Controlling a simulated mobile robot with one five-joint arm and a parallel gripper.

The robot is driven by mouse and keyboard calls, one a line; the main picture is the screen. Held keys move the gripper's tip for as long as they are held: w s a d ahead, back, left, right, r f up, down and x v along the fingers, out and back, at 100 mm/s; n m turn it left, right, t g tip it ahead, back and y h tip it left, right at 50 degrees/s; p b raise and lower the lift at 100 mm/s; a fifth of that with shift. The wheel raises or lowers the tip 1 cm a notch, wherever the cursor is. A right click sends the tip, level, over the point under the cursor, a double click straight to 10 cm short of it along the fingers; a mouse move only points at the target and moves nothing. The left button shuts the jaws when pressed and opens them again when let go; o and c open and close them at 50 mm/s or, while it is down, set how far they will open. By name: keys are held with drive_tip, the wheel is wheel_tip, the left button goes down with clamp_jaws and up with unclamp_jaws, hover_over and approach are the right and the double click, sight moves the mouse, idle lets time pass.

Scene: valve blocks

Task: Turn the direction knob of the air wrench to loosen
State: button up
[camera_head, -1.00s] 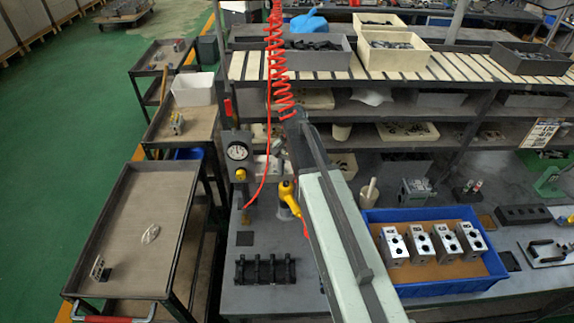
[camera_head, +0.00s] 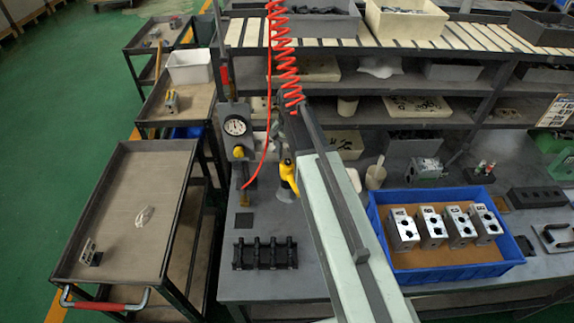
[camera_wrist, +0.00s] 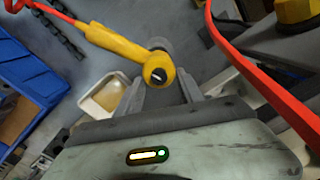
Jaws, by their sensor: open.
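The yellow air wrench (camera_wrist: 122,54) shows in the wrist view just beyond my open gripper (camera_wrist: 168,92). Its round head carries a dark direction knob (camera_wrist: 158,75) with a light bar across it, in line with the gap between my fingers. The fingers appear apart from the knob. In the head view the wrench (camera_head: 288,177) is partly hidden beside my arm. My gripper itself is hidden there behind the arm. A red air hose (camera_wrist: 52,14) runs to the wrench handle.
A blue tray (camera_head: 452,272) with several metal valve blocks (camera_head: 432,228) stands right of my arm. A black rack (camera_head: 265,254) lies on the bench left of it. A pressure gauge (camera_head: 235,126) stands behind. A red hose (camera_wrist: 250,75) crosses the wrist view's right side.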

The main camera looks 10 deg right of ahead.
drive_tip(key=shift+f, duration=0.35)
